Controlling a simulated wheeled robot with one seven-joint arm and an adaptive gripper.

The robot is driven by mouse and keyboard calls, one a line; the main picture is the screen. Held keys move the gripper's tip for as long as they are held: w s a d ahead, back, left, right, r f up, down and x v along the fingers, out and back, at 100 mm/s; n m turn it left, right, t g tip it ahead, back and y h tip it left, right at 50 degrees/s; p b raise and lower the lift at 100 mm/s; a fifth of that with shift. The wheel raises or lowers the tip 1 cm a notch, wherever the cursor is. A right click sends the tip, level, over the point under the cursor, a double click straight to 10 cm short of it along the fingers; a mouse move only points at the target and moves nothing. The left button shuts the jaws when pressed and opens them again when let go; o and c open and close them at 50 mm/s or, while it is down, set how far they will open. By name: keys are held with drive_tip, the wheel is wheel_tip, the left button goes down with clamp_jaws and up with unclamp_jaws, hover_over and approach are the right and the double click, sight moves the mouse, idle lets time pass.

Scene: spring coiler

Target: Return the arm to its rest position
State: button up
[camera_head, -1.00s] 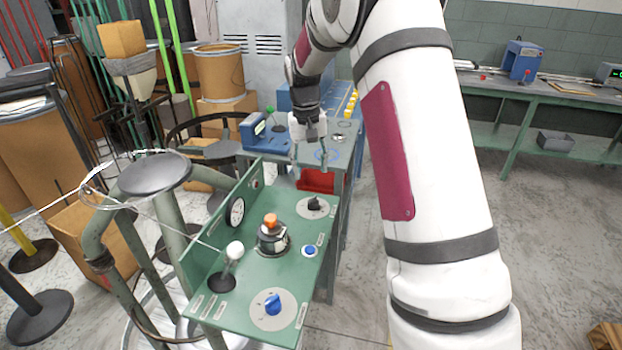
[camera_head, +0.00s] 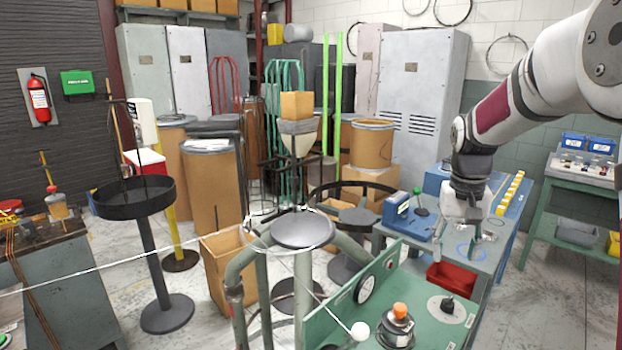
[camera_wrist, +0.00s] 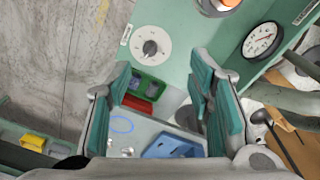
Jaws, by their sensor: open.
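My gripper (camera_head: 462,236) hangs over the blue-grey workbench, fingers pointing down, above its top. In the wrist view my gripper (camera_wrist: 163,72) shows its two teal-padded fingers spread apart with nothing between them. My white arm comes in from the upper right in the head view. The green control panel (camera_head: 345,305) stands in front of the bench, with a gauge, an orange-topped part and a black knob. Its knob dial (camera_wrist: 150,45) and gauge (camera_wrist: 262,40) also show in the wrist view, beyond the fingers.
A blue device (camera_head: 409,219) and a red bin (camera_head: 452,276) are by the bench. A round-topped stand (camera_head: 303,232) with a loop of pale wire is left of the panel. A black tray stand (camera_head: 133,198) is farther left. Open floor shows right of the bench.

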drive_tip(key=s+a+r+n+t, duration=0.1)
drive_tip(key=s+a+r, duration=0.3)
drive_tip(key=s, duration=0.3)
drive_tip(key=s+a+r+n+t, duration=0.1)
drive_tip(key=s+a+r, duration=0.2)
drive_tip(key=s+r, duration=0.3)
drive_tip(key=s+a+f+t, duration=0.1)
drive_tip(key=s+a, duration=0.1)
drive_tip(key=s, duration=0.7)
drive_tip(key=s+a+f+n+p, duration=0.1)
drive_tip(key=s+a+f, duration=0.1)
drive_tip(key=s, duration=0.6)
drive_tip(key=shift+s+a+n+t+y, duration=0.3)
drive_tip(key=shift+s+a+t, duration=0.05)
drive_tip(key=shift+a+t, duration=0.1)
drive_tip(key=shift+r, duration=0.1)
